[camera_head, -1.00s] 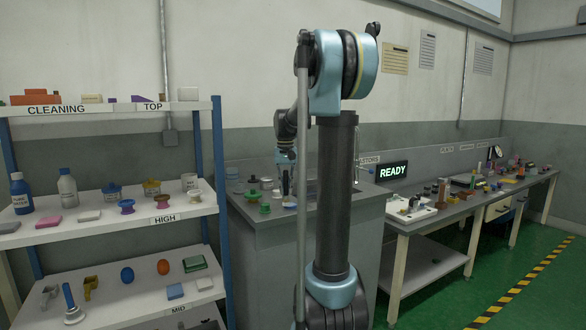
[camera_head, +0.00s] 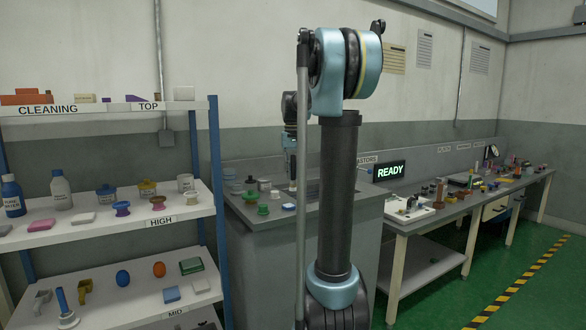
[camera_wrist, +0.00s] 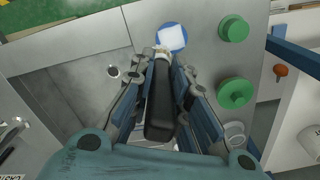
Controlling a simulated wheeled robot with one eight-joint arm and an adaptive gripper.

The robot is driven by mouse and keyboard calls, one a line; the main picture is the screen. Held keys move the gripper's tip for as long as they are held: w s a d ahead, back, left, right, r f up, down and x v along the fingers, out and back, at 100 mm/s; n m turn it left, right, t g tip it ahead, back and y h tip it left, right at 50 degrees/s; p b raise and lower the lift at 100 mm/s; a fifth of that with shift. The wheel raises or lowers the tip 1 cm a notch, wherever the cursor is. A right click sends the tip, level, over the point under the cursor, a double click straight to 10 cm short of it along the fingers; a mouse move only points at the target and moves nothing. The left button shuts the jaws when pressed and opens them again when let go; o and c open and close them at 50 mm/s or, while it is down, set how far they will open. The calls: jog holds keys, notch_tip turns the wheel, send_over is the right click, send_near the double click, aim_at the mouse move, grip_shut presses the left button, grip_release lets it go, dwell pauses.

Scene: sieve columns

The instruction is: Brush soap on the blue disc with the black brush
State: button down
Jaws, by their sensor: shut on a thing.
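My gripper (camera_wrist: 166,76) is shut on the black brush (camera_wrist: 160,108), whose dark handle lies between the fingers in the wrist view. The brush's pale head points towards the blue disc (camera_wrist: 182,46) and overlaps its lower-left edge; I cannot tell whether they touch. A white squarish patch (camera_wrist: 173,37), perhaps soap, covers much of the disc. In the head view my gripper (camera_head: 291,184) is over the grey counter, partly beside my own arm column, and the brush cannot be made out.
Two green knobbed pieces (camera_wrist: 234,92) (camera_wrist: 233,29) stand right of the disc on the grey counter (camera_head: 262,222). A round drain-like hole (camera_wrist: 113,71) lies to the left. The shelf rack (camera_head: 214,150) with cleaning items stands at left, and a workbench (camera_head: 420,228) at right.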

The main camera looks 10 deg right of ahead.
jog(key=shift+r, duration=1.1)
